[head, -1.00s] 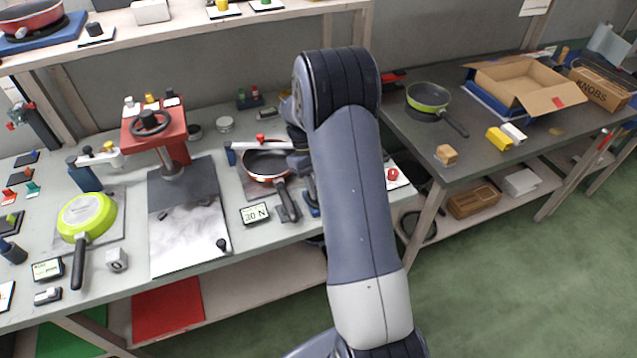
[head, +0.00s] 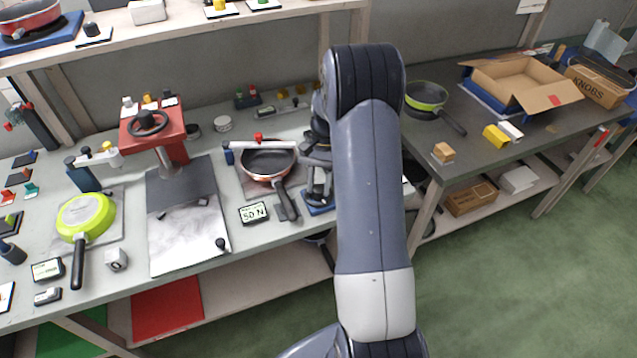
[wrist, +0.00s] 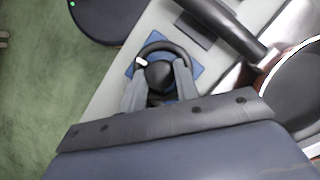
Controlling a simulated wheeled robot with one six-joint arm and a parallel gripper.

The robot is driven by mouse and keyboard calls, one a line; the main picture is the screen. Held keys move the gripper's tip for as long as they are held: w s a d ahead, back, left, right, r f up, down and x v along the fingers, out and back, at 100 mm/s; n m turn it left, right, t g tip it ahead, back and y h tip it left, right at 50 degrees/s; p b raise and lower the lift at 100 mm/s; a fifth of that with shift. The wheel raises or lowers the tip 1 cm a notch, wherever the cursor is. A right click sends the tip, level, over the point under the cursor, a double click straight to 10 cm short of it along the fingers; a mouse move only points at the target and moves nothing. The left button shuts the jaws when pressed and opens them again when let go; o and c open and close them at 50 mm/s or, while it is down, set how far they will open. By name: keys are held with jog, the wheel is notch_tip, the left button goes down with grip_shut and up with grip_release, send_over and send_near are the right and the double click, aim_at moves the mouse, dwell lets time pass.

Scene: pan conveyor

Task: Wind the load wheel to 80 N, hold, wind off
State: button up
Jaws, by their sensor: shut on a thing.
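The load wheel (wrist: 178,49) is a black ring with a hub and a white mark at its upper left, on a blue base (wrist: 197,70) in the wrist view. My gripper (wrist: 160,76) is shut on the wheel, one finger on each side of the hub. In the head view my arm hides most of the wheel, and part of my gripper (head: 320,188) shows above the blue base (head: 319,208). The load display (head: 254,213) reads 50 N. A red pan with a dark inside (head: 267,163) lies in the test stand, its black handle (head: 285,201) toward the front.
A red press (head: 152,126) stands left of the pan stand, with a grey and white plate in front. A green pan (head: 86,214) lies further left. A dark table (head: 520,155) on the right holds another green pan (head: 427,97) and an open carton (head: 520,88).

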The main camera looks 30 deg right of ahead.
jog(key=m+t+y, duration=0.1)
jog(key=m, duration=0.3)
jog(key=shift+s+d+m, duration=0.1)
jog(key=shift+m, duration=0.2)
jog(key=shift+s+m+t, duration=0.1)
jog(key=shift+m+t, duration=1)
jog(key=shift+m, duration=1.1)
jog(key=o, duration=1)
jog(key=v, duration=1)
jog(key=shift+d+r+b, duration=0.3)
jog(key=shift+d+b, duration=0.05)
jog(key=shift+d, duration=0.05)
